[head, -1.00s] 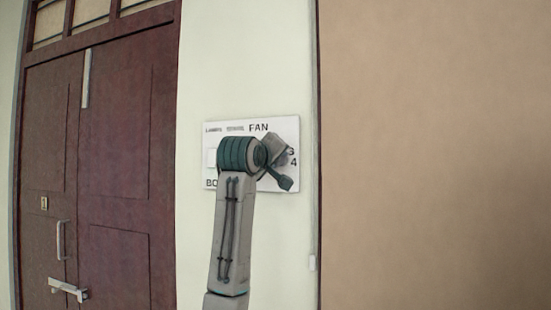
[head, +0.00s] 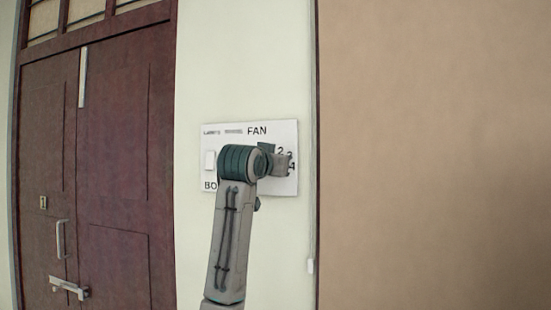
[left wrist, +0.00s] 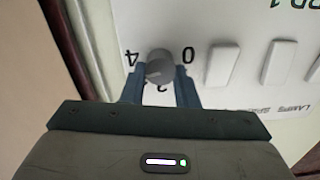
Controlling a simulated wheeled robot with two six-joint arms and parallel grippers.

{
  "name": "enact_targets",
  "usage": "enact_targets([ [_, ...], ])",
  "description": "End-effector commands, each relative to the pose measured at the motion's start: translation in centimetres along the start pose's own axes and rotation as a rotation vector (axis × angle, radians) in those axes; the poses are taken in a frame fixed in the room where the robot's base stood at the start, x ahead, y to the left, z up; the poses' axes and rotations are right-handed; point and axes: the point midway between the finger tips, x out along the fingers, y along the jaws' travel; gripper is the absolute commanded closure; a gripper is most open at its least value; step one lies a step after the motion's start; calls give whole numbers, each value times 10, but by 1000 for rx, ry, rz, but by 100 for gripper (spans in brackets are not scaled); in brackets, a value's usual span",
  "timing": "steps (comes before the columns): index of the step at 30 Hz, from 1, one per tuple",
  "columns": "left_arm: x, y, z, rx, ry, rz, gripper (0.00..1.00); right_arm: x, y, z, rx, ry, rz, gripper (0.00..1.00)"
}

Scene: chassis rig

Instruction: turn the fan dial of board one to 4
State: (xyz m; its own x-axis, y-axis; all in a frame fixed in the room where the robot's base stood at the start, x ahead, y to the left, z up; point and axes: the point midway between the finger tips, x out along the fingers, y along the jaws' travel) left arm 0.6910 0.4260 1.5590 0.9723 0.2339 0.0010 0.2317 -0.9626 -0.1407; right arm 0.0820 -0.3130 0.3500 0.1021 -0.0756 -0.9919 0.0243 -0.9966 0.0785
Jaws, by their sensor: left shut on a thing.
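Board one (head: 221,130) is a white panel on the pale wall, with FAN lettering at its upper middle. My left arm covers its centre in the head view, hiding the dial there. In the left wrist view the panel (left wrist: 232,20) appears upside down. The grey round fan dial (left wrist: 160,66) sits between the fingers of my left gripper (left wrist: 160,75), which is shut on it. A 4 is left of the dial, a 0 right of it and a partly covered 2 below. I cannot clearly tell which number its pointer faces. My right gripper is out of view.
White rocker switches (left wrist: 223,64) stand beside the dial on the panel; one switch (head: 210,160) shows in the head view. A dark red door (head: 110,170) with handles is at the left. A brown surface (head: 430,150) fills the right.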

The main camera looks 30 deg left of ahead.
Motion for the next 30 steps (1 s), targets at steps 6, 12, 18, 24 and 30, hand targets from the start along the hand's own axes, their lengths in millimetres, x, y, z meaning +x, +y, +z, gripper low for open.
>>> enact_targets([
  [6, 2, 2, 2, 185, -11, 4, 96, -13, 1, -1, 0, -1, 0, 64],
  [12, 1, 3, 3, 316, -10, 5, 96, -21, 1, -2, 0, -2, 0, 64],
  [18, 1, 3, 4, 398, -11, 6, 96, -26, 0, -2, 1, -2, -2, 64],
  [24, 1, 4, 5, 435, -10, 6, 96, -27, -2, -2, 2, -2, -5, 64],
  [30, 1, 4, 5, 444, -10, 5, 96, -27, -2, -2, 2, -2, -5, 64],
])
